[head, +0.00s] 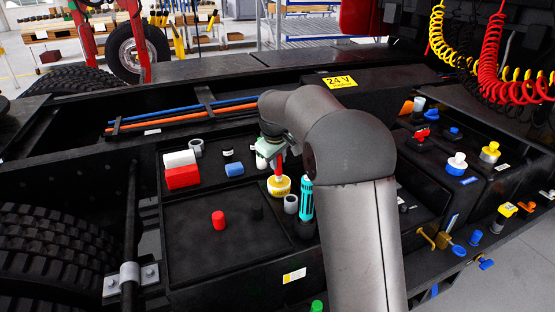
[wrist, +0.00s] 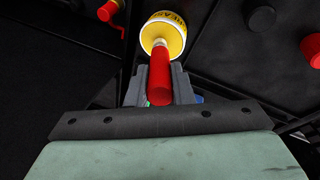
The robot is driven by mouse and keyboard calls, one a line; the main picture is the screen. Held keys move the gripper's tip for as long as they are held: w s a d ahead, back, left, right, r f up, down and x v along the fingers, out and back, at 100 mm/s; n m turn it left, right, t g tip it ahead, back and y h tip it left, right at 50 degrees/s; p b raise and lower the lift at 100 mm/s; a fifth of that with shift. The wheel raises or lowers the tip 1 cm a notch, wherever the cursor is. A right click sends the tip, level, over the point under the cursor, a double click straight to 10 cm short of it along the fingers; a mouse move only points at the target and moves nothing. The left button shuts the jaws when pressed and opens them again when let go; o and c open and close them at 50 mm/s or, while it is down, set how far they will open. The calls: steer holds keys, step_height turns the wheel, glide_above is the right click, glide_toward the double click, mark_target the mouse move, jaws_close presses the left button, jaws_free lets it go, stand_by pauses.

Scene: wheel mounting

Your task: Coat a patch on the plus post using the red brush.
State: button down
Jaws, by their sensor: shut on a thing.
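My gripper (head: 270,158) is shut on the red brush (wrist: 160,78), which also shows in the head view (head: 278,171). The brush handle sits between the two fingers (wrist: 160,92). The brush end points down at a yellow and white grease can (head: 279,187), also in the wrist view (wrist: 163,34). The bristles are hidden, so I cannot tell if they are inside the can or touching it. The red post (head: 218,220), which looks like the plus post, stands on the black battery top, left of the can. It shows at the wrist view's right edge (wrist: 313,49). The black post (head: 257,212) stands beside it.
A teal bottle (head: 306,199) and a grey ring (head: 290,204) stand close right of the can. White (head: 179,159) and red blocks (head: 182,177) and a blue block (head: 234,169) lie behind the battery. The battery top (head: 195,245) is clear around the posts.

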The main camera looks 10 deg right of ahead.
stand_by(0.4)
steer(key=shift+r+p, duration=2.7)
steer(key=shift+r, duration=0.8)
